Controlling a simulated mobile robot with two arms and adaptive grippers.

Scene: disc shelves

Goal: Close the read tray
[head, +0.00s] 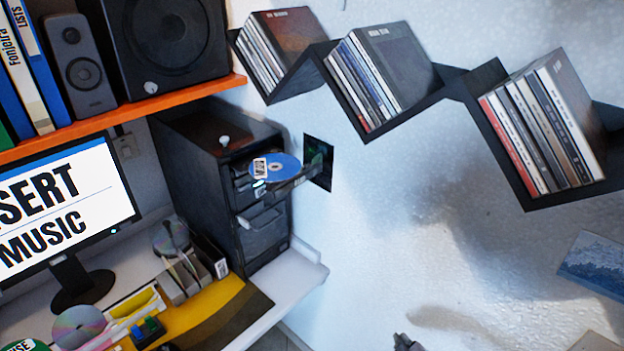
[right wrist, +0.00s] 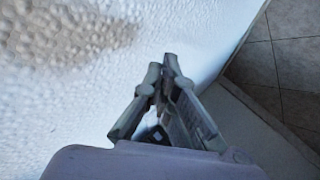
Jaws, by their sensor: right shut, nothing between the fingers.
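The read tray (head: 293,183) sticks out from the front of a black computer tower (head: 205,170) on the desk. A blue disc (head: 275,167) with a white label lies on it. My right gripper (head: 402,342) shows only as a small piece at the bottom edge of the head view, well below and to the right of the tray. In the right wrist view the right gripper (right wrist: 170,62) is shut with nothing between its fingers, in front of the white wall. My left gripper is not in view.
Zigzag black shelves (head: 460,82) with disc cases hang on the white wall. An orange shelf (head: 150,110) with speakers is above the monitor (head: 60,215). The desk (head: 300,282) holds loose discs and stationery. The wall right of the tower is mostly clear.

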